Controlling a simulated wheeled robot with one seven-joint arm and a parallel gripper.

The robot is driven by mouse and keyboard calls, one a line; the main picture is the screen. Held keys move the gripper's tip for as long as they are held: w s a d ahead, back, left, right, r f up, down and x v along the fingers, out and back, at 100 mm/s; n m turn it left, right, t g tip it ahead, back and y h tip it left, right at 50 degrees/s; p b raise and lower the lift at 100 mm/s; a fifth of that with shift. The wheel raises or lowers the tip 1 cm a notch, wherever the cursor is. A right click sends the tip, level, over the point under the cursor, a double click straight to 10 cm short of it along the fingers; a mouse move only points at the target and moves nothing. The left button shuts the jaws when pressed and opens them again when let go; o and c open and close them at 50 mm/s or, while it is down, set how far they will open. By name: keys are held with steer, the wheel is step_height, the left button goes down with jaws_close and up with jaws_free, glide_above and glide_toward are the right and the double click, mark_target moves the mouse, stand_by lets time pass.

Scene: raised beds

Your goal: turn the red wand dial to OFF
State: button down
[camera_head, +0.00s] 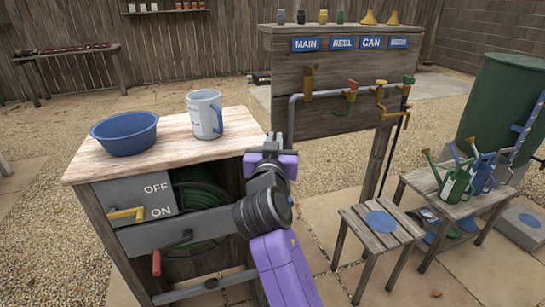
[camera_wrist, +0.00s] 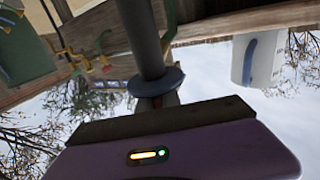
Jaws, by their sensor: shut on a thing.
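My gripper (camera_head: 272,150) is at the back right corner of the wooden cabinet, beside the lower end of a grey pipe (camera_head: 292,118). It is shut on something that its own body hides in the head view. In the wrist view, a grey tube (camera_wrist: 143,35) with a blue-grey round collar (camera_wrist: 155,82) stands right in front of the jaws. A small red piece (camera_wrist: 172,100) shows just under the collar, perhaps the red wand dial. Most of it is hidden, and I cannot tell which way it is turned. No dial marking shows beside it.
On the cabinet top (camera_head: 85,168) stand a blue bowl (camera_head: 125,135) and a white pitcher (camera_head: 204,115). The cabinet front has an OFF/ON panel with a yellow lever (camera_head: 127,213) and a red-gripped crank (camera_head: 157,262). A valve board (camera_head: 330,75) stands behind; a stool (camera_head: 360,240) is at right.

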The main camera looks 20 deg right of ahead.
steer(key=shift+s+d+f+m+g+h+b, duration=0.1)
steer(key=shift+s+d+m+g+h+b, duration=0.15)
steer(key=shift+m+g+h+b, duration=1.25)
steer(key=shift+s+d+f+m+g+h+b, duration=0.15)
steer(key=shift+d+m+g+h+b, duration=0.1)
steer(key=shift+m+g+h+b, duration=1.2)
steer(key=shift+s+d+f+m+g+h+b, duration=0.1)
steer(key=shift+s+d+m+g+h+b, duration=0.15)
steer(key=shift+m+g+h+b, duration=1.25)
steer(key=shift+n+t+y+b, duration=0.25)
steer(key=shift+n+t+b, duration=0.3)
steer(key=shift+n+t, duration=0.15)
steer(key=c, duration=1.5)
jaws_free()
steer(key=shift+c, duration=0.2)
